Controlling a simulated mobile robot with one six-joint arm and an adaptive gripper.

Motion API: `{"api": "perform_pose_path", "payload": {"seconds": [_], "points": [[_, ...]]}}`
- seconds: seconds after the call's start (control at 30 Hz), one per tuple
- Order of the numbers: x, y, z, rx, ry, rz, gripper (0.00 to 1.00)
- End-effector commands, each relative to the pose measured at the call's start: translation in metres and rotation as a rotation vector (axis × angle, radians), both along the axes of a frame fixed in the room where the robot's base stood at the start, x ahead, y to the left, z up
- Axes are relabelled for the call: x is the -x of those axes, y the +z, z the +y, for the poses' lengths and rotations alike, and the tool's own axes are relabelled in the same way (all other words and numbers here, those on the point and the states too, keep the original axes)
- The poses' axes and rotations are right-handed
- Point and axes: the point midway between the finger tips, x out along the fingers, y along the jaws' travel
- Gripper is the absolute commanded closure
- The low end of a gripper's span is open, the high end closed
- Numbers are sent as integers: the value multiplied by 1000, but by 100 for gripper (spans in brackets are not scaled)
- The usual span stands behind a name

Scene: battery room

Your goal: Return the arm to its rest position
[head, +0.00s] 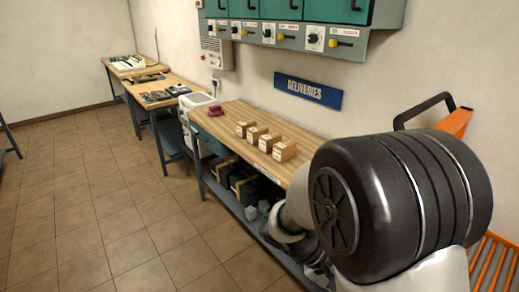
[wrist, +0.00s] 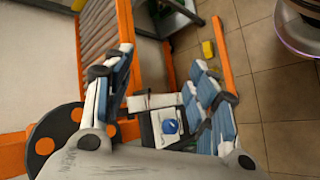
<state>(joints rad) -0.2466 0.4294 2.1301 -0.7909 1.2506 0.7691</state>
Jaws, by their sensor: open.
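My gripper (wrist: 163,75) shows in the wrist view with its two blue-and-white fingers spread wide apart. Nothing is held between them. Past the fingers are a white item with a round blue spot (wrist: 170,126) and an orange frame (wrist: 97,35). In the head view my arm is folded close at the lower right. Its large black joint covers much of that corner and hides most of what lies behind it. I cannot make out my fingers clearly there.
A wooden bench (head: 230,122) with several small boxes (head: 264,139) and a dark red object (head: 215,109) stands beside my arm. A blue DELIVERIES sign (head: 308,90) and a green-doored cabinet (head: 290,12) are on the wall. The tiled floor (head: 90,200) at left is clear.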

Motion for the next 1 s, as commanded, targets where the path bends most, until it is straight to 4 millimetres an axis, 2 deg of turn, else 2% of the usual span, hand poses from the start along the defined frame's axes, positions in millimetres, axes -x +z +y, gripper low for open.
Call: {"api": "perform_pose_path", "payload": {"seconds": [0.03, 0.1, 0.5, 0.8, 1.0], "points": [[10, 15, 1, -65, -20, -29, 48], [25, 29, 6, -154, -38, -57, 48], [92, 89, 51, -627, 11, -343, 48], [115, 117, 83, -823, 142, -580, 48], [118, 122, 89, -851, 172, -625, 48]]}}
